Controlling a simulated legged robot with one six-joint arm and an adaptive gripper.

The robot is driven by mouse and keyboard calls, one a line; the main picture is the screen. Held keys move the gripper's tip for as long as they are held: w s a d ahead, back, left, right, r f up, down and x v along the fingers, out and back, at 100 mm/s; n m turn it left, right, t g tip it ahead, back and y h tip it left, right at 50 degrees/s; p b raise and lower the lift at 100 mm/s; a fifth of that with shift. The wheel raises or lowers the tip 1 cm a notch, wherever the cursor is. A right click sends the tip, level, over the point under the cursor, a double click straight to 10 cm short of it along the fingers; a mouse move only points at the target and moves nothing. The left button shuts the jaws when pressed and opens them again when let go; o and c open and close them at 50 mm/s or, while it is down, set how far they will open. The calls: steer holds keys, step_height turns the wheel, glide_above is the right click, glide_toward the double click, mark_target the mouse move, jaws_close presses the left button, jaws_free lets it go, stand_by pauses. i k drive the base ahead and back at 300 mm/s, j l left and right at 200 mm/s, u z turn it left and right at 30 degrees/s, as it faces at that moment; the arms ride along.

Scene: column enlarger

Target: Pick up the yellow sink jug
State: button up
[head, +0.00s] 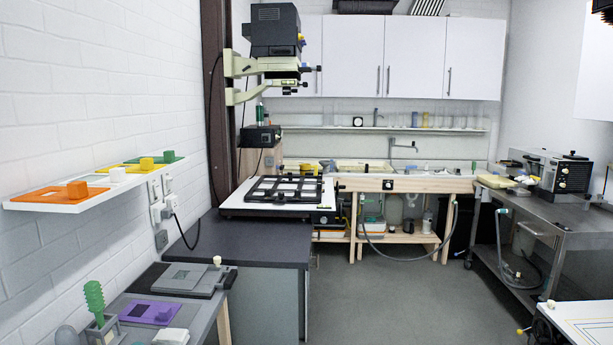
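I cannot tell for certain which thing is the yellow sink jug. A small yellow item (325,163) also lies at the left end of the sink bench, too small to make out. The sink bench (410,185) runs along the back wall, with a tap (404,147) above it. My gripper is not clearly seen in this view; a dark shape with an orange part shows at the top right corner, and I cannot tell what it is.
The enlarger (275,65) stands left of centre above its baseboard and dark counter (245,240). A steel table (545,210) with a machine is at right, and a white-topped surface (585,322) is at front right. Hoses hang below the benches. The grey floor (400,290) between is clear.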

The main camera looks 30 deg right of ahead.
mark_target(304, 167)
steer(key=z, duration=1.5)
steer(key=i+l+z, duration=0.15)
steer(key=i, duration=0.6)
steer(key=i+l+z, duration=0.15)
steer(key=i, duration=0.55)
steer(key=i+u, duration=0.2)
steer(key=i, duration=0.6)
steer(key=i+l+u, duration=0.25)
steer(key=i, duration=0.5)
steer(key=i+j+u, duration=0.15)
steer(key=i, duration=0.85)
steer(key=i+u, duration=0.15)
steer(key=i, duration=0.8)
steer(key=i+l+u, duration=0.2)
steer(key=i, duration=0.8)
